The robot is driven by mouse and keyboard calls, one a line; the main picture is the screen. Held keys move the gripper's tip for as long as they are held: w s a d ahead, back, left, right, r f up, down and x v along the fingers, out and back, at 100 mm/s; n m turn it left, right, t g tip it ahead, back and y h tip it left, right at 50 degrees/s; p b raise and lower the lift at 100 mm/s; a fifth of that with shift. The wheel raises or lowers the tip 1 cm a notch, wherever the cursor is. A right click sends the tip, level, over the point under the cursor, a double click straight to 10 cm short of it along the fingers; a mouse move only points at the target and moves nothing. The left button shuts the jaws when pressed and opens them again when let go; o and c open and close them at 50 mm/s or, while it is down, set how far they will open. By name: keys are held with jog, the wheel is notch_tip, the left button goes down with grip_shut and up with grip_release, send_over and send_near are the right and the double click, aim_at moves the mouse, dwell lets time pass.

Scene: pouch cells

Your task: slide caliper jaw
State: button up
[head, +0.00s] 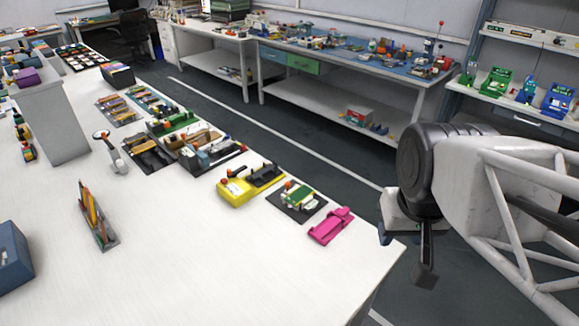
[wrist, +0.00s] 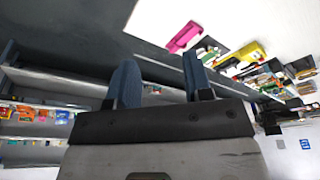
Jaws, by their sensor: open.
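My gripper (head: 404,256) hangs beyond the right corner of the white bench, apart from everything on it. Its two blue-grey fingers (wrist: 160,65) stand open and empty in the wrist view. A magenta device (head: 330,226) with a raised block lies nearest to it, close to the bench edge; it also shows in the wrist view (wrist: 185,37). I cannot tell for sure which device is the caliper, or make out its jaw. To the left of the magenta device are a green-and-white device on a dark plate (head: 299,200) and a yellow device (head: 237,191) with a red knob.
Several more devices line the white bench's (head: 215,265) far edge. An upright orange-framed piece (head: 94,217) and a blue box (head: 12,258) stand at left. The bench's front middle is clear. A blue-topped workbench (head: 345,57) and shelves (head: 525,42) stand across the aisle.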

jog(key=n+g+h, duration=0.1)
jog(key=n+g, duration=0.3)
jog(key=g, duration=0.3)
send_over(287, 182)
jog(key=w+a, duration=0.1)
jog(key=w, duration=0.2)
notch_tip(287, 182, down, 20)
jog(key=shift+x, duration=3.85)
